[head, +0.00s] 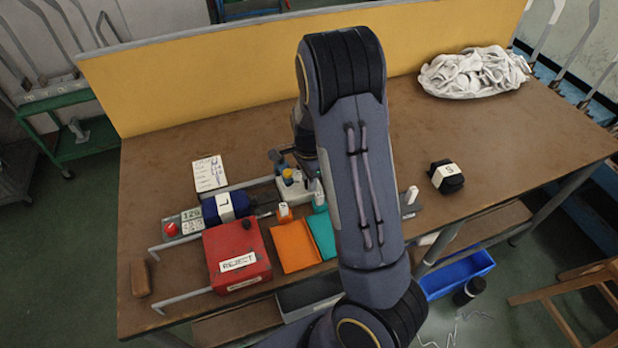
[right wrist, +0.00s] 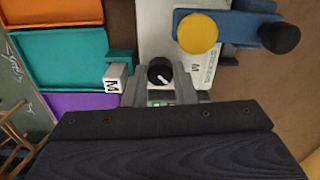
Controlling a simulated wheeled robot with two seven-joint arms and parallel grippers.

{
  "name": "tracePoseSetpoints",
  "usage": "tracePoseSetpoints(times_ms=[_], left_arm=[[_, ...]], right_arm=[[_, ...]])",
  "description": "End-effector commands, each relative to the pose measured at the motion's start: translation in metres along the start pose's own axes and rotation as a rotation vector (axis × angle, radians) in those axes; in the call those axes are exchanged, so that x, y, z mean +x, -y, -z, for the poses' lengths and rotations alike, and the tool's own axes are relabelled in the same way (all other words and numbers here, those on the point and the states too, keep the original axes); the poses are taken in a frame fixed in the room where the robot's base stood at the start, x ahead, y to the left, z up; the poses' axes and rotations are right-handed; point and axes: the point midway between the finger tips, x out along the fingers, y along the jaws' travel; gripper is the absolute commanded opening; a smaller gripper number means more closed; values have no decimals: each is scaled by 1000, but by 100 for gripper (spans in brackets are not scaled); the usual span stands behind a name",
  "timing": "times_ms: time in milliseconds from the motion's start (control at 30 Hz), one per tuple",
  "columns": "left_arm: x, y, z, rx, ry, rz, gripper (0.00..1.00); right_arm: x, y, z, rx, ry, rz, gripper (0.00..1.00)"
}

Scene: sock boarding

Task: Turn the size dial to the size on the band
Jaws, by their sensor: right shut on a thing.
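The black size dial (right wrist: 159,70) with a white pointer mark shows in the right wrist view. My right gripper (right wrist: 164,88) is shut on it, one finger on each side. The pointer slants toward the lower right of that view; I cannot tell which size it marks. In the head view my right arm hides the dial and the fingertips. A dark blue rolled bundle (head: 240,201) lies at the left, and its white band (head: 226,207) reads L. A black bundle (head: 446,184) at the right has a band reading S. My left gripper is not in view.
A red REJECT box (head: 238,262), an orange tray (head: 295,246) and a teal tray (right wrist: 63,58) stand along the front edge. A yellow button (right wrist: 198,33) and a black knob (right wrist: 279,38) are close to the dial. White socks (head: 472,72) lie at the back right.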

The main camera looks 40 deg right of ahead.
Motion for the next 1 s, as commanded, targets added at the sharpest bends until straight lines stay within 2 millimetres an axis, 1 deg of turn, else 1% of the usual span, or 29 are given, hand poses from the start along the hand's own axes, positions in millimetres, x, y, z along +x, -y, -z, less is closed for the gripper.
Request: tracePoseSetpoints(times_ms=[100, 133, 267, 533, 633, 1000], left_arm=[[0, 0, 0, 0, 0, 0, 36], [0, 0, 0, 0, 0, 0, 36], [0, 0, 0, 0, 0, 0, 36], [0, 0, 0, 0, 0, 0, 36], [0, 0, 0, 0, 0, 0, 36], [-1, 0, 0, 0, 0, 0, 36]], right_arm=[[-1, 1, 0, 2, 0, 3, 2], [-1, 1, 0, 2, 0, 3, 29], [-1, 1, 0, 1, 0, 2, 46], [-1, 0, 0, 0, 0, 1, 47], [-7, 1, 0, -1, 0, 4, 47], [-65, 1, 0, -1, 1, 6, 47]])
